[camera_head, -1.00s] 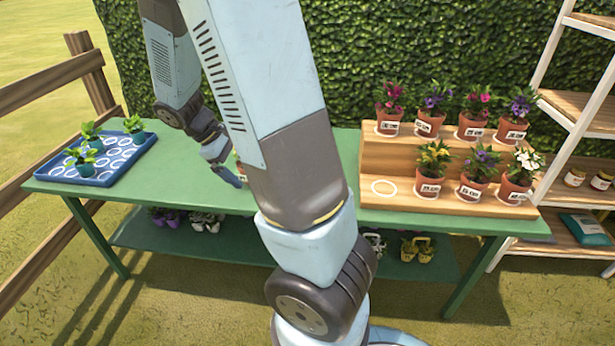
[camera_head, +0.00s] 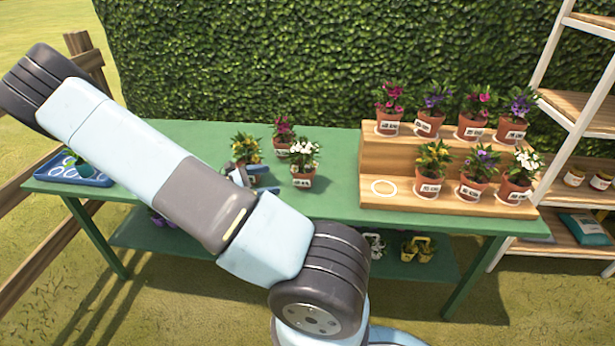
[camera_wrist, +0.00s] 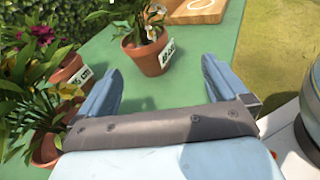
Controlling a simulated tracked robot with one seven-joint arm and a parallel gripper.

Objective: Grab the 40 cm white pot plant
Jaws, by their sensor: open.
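A white-flowered plant in a terracotta pot (camera_head: 303,181) stands upright on the green table, left of the wooden stand. Its white label is too small to read surely in the head view. In the wrist view this pot (camera_wrist: 150,60) is ahead, between my two fingers and just beyond their tips; its label seems to end in "cm". My gripper (camera_head: 265,179) is open and empty, just left of the pot, apart from it. Both blue fingers of my gripper (camera_wrist: 159,68) show in the wrist view. Another white-flowered plant (camera_head: 518,182) stands on the stand's lower step at right.
The wooden stand (camera_head: 385,207) holds several pots and has an empty ringed spot. A blue tray (camera_head: 95,180) is at far left, partly hidden by my arm.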

